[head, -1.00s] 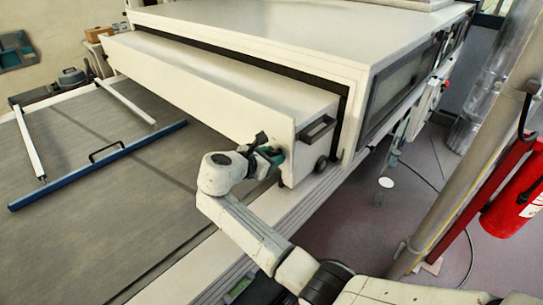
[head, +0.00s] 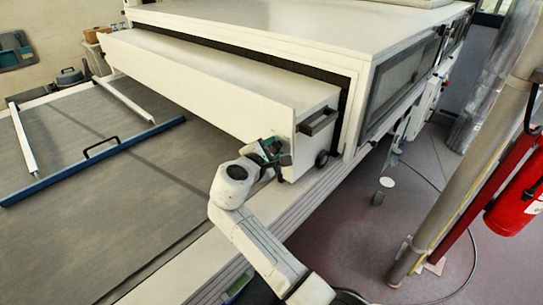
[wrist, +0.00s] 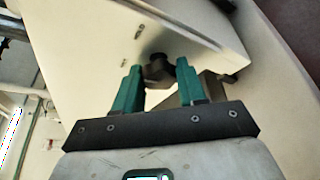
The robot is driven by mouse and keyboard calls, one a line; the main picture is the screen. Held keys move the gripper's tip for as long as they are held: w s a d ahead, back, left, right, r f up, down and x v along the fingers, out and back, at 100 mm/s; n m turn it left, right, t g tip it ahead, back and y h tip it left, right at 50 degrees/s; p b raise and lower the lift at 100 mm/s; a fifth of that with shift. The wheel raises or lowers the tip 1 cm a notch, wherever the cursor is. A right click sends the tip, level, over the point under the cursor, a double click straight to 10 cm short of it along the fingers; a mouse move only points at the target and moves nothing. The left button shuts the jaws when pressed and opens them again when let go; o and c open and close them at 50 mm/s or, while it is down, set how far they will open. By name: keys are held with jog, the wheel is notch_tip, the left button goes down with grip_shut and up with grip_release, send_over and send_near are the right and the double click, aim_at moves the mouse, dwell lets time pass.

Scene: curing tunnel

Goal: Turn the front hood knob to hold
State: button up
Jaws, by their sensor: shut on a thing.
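The front hood (head: 190,77) is a long white box standing out from a larger white housing. Its front knob (wrist: 157,70) shows in the wrist view as a small dark shape on the hood's pale face, between the green fingers. My gripper (head: 273,150) is at the near right end of the hood's front face. The wrist view shows its two fingers (wrist: 158,67) shut on the knob. In the head view the gripper hides the knob. The knob's markings and its exact turn angle cannot be read.
A dark handle (head: 318,121) and a black wheel (head: 321,160) are at the hood's right end, close to my gripper. A blue-edged frame (head: 110,148) lies on the grey bed at left. A slanted post (head: 455,180) and a red extinguisher (head: 517,203) stand at right.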

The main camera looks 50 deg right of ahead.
jog(key=m+b, duration=0.1)
jog(key=b, duration=0.1)
jog(key=f+m+t+b, duration=0.1)
jog(key=m+b, duration=0.1)
jog(key=b, duration=0.1)
jog(key=shift+f+h, duration=0.1)
jog(key=shift+h, duration=0.3)
jog(key=m+b, duration=0.2)
jog(key=b, duration=0.2)
jog(key=shift+s+t+h+b, duration=0.1)
jog(key=shift+t+h+b, duration=0.25)
jog(key=shift+t+h, duration=0.05)
jog(key=m+b, duration=0.1)
jog(key=b, duration=0.2)
jog(key=shift+m+h, duration=0.4)
jog(key=m+b, duration=0.1)
jog(key=b, duration=0.1)
jog(key=shift+t+b, duration=0.3)
jog(key=shift+b, duration=0.05)
jog(key=shift+r+m+h, duration=0.25)
jog(key=shift+m+h, duration=0.05)
jog(key=o, duration=1.1)
jog(key=shift+c, duration=0.2)
jog(key=shift+a, duration=0.1)
jog(key=v, duration=1)
jog(key=shift+s+a+b, duration=0.2)
jog(key=shift+a+b, duration=0.1)
jog(key=shift+b, duration=0.1)
